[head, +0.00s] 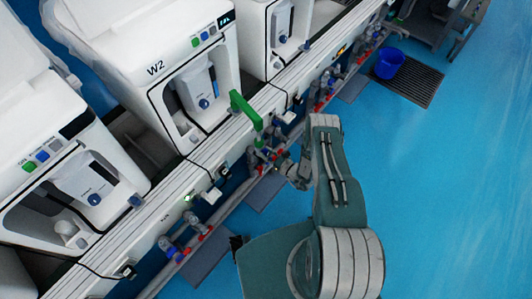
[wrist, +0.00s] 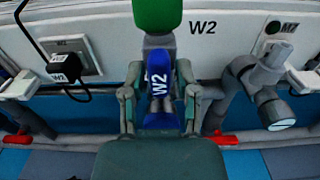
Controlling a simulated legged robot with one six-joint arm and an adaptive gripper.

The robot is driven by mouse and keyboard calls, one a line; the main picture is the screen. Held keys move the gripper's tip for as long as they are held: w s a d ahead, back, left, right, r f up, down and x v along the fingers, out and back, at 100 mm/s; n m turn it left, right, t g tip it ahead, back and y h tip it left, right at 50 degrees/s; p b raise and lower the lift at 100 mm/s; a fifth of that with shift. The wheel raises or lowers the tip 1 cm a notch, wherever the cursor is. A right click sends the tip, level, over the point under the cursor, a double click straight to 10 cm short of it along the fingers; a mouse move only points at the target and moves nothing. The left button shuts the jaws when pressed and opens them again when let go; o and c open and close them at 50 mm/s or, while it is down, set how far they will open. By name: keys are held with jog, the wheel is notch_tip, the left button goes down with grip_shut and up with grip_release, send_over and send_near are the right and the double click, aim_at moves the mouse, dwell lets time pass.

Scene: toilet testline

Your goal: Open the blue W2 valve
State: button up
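The blue valve handle marked W2 (wrist: 159,88) stands in the middle of the wrist view, below the W2 label on the white panel. My gripper (wrist: 158,92) is around it, one finger on the left and one on the right. The fingers are apart, with a gap beside the lower part of the handle; I cannot tell whether the tips touch it. In the head view my gripper (head: 287,167) is at the pipes below the W2 toilet (head: 172,75). The blue handle is not clear there.
A green handle (head: 245,109) rises just above the valve; it also shows in the wrist view (wrist: 158,15). A grey pipe fitting (wrist: 265,90) stands right of my gripper. A blue bucket (head: 389,63) stands on a floor grate. The blue floor at right is clear.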

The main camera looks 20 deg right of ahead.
jog(key=v, duration=1.1)
jog(key=shift+s+d, duration=0.2)
jog(key=shift+s, duration=0.05)
jog(key=shift+f, duration=0.1)
jog(key=w+a+r+n+g+y, duration=0.15)
jog(key=a+r+n+g, duration=0.45)
jog(key=r, duration=1.1)
jog(key=w+a+r+n+g+y, duration=0.1)
jog(key=w+r+n+g, duration=0.2)
jog(key=r+n+g, duration=1.05)
jog(key=s+r+n+t+h, duration=0.4)
jog(key=s+r, duration=0.7)
jog(key=r, duration=0.3)
jog(key=s+r+n+t+h, duration=0.5)
jog(key=s+r+h, duration=0.4)
jog(key=r, duration=0.5)
jog(key=shift+s+t, duration=0.75)
jog(key=shift+s, duration=0.2)
